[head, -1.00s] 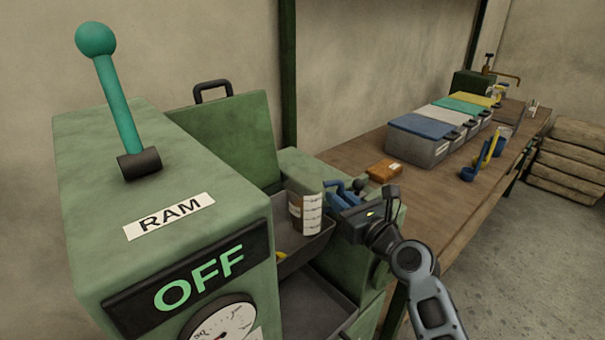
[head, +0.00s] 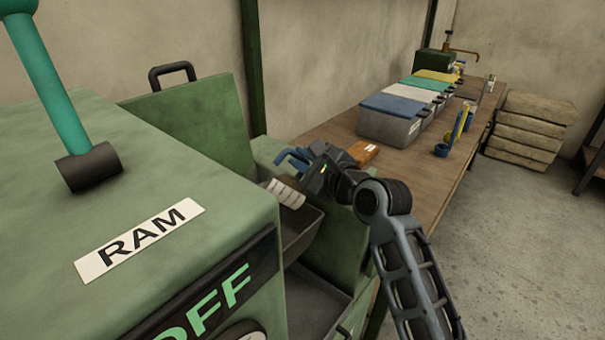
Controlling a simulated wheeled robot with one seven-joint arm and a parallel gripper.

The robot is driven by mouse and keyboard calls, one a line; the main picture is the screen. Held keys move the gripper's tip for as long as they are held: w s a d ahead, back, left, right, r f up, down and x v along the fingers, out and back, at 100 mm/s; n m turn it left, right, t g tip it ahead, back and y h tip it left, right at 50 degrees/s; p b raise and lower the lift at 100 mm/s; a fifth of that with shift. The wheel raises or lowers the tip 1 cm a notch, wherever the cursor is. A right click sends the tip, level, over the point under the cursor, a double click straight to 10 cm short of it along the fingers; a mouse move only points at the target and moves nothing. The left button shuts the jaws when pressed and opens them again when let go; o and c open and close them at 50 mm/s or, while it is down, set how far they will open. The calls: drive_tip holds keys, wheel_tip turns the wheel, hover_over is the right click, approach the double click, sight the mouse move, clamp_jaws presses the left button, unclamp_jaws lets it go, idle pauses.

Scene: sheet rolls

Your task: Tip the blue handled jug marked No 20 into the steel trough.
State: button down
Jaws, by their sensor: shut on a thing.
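The jug (head: 284,193) shows in the head view as a tilted body with a pale banded label; its No 20 marking is not readable. It leans over the steel trough (head: 302,240), a dark grey open tray in the green machine. My gripper (head: 304,164) is at the jug's upper right, shut on it, with blue parts, likely the handle, at its fingers. The machine's green top hides the jug's lower left part and much of the trough. I cannot see the jug's mouth or whether anything is flowing out.
The green machine (head: 150,160) with its RAM label and teal lever (head: 45,80) fills the left foreground. On the wooden bench (head: 400,178) are an orange-brown block (head: 364,153), several lidded bins (head: 390,125) and a blue cup (head: 441,149).

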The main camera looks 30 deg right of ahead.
sight(264, 168)
drive_tip(key=shift+a+n+b, duration=0.35)
drive_tip(key=shift+n, duration=0.45)
drive_tip(key=a+n+b, duration=0.1)
drive_tip(key=a+n+h, duration=0.1)
drive_tip(key=n, duration=0.1)
drive_tip(key=shift+w+a+g+b, duration=0.15)
drive_tip(key=shift+a+g+b, duration=0.15)
drive_tip(key=shift+a+b, duration=0.05)
drive_tip(key=a+n+p, duration=0.1)
drive_tip(key=a+r+n+h+p, duration=0.1)
drive_tip(key=a+n, duration=0.1)
drive_tip(key=a+r+n+p, duration=0.1)
drive_tip(key=a, duration=0.1)
drive_tip(key=shift+w+r+n+h, duration=0.1)
drive_tip(key=shift+w+n+h, duration=0.1)
drive_tip(key=shift+n+h, duration=0.15)
drive_tip(key=shift+w+a+r+n+h, duration=0.1)
drive_tip(key=shift+a+n+h, duration=0.1)
drive_tip(key=shift+a+n, duration=0.4)
drive_tip(key=shift+a+r+n+h, duration=0.15)
drive_tip(key=shift+a+n, duration=0.2)
drive_tip(key=shift+a, duration=0.3)
drive_tip(key=shift+f, duration=0.15)
